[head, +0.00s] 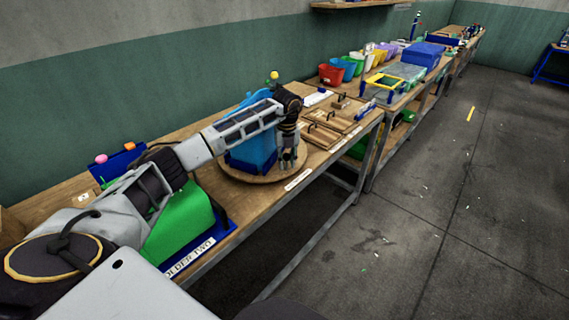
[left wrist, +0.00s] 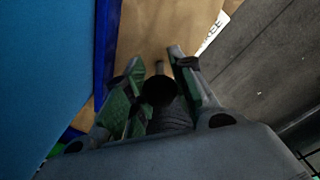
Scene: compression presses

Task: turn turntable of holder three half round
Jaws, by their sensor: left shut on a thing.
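The turntable (head: 235,174) is a round wooden disc on the bench, carrying a tall blue holder (head: 246,155). My left arm reaches across in front of the holder. My left gripper (head: 288,165) points down over the disc's right side, beside the holder. In the left wrist view the gripper (left wrist: 158,85) is shut on a small upright peg (left wrist: 160,68) near the disc's rim. The peg's lower part is hidden by a dark round part. The holder's blue wall (left wrist: 45,70) fills the left of that view. My right gripper is not in view.
A white label (head: 298,180) lies on the bench's front edge beside the disc. A green block (head: 180,228) stands in holder two (head: 200,255), nearer to me. Wooden boards with handles (head: 322,135) lie beyond the disc. Coloured bins (head: 331,74) stand farther back.

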